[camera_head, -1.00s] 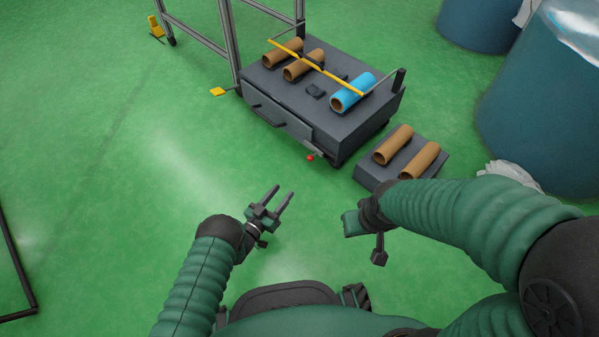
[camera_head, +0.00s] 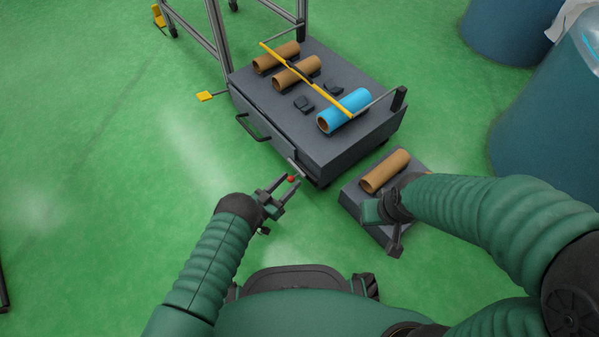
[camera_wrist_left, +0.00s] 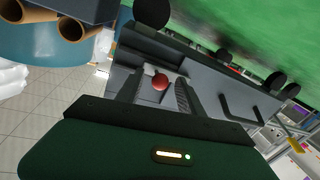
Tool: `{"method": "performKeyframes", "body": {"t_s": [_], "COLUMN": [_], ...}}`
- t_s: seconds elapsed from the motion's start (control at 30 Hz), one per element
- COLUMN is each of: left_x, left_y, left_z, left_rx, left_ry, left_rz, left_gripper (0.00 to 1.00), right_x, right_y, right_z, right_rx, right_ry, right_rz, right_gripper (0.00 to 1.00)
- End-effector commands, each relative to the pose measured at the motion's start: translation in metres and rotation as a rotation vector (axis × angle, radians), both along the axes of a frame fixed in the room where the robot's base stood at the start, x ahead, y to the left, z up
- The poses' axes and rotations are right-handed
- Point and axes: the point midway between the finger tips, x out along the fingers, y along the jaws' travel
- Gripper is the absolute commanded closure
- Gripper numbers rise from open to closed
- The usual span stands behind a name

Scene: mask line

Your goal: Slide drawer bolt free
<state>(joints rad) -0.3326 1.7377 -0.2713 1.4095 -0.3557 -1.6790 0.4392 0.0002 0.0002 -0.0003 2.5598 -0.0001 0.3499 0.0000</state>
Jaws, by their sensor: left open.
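The drawer bolt shows as a thin light rod with a red knob (camera_head: 291,179) at the front right corner of the dark grey drawer unit (camera_head: 345,150). The drawer front (camera_head: 262,122) is closed and has a dark handle (camera_head: 250,129). My left gripper (camera_head: 288,183) is open, its fingertips at the red knob. In the left wrist view the red knob (camera_wrist_left: 160,82) lies between the two spread fingers; I cannot tell whether either touches it. My right gripper (camera_head: 385,220) is over the low grey block's front, with its jaws unclear.
Brown tubes (camera_head: 276,57) and a blue tube (camera_head: 343,111) lie on the unit under a yellow bar (camera_head: 300,73). A low grey block (camera_head: 352,197) with a brown tube (camera_head: 385,171) stands at right, near blue barrels (camera_head: 545,140).

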Motion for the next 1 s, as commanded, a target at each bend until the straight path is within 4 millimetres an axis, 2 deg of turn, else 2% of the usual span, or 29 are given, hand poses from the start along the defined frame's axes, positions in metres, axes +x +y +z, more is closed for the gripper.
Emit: {"method": "performKeyframes", "body": {"t_s": [0.3, 0.63, 1.0], "left_x": [-0.0005, -0.0004, -0.0003], "left_y": [0.0015, 0.0009, 0.0011], "left_z": [-0.0003, -0.0003, -0.0002], "left_rx": [-0.001, 0.002, 0.002], "left_ry": [0.001, 0.000, 0.000], "left_rz": [0.001, 0.001, 0.001], "left_gripper": [0.57, 1.00, 1.00], "right_x": [-0.0002, -0.0001, -0.0001], "right_y": [0.0003, 0.0002, 0.0002], "right_z": [0.0000, 0.0000, 0.0000], "right_rx": [0.000, 0.000, 0.000], "right_ry": [0.000, 0.000, 0.000], "right_rz": [0.001, 0.000, 0.000], "right_gripper": [0.64, 0.64, 0.64]}}
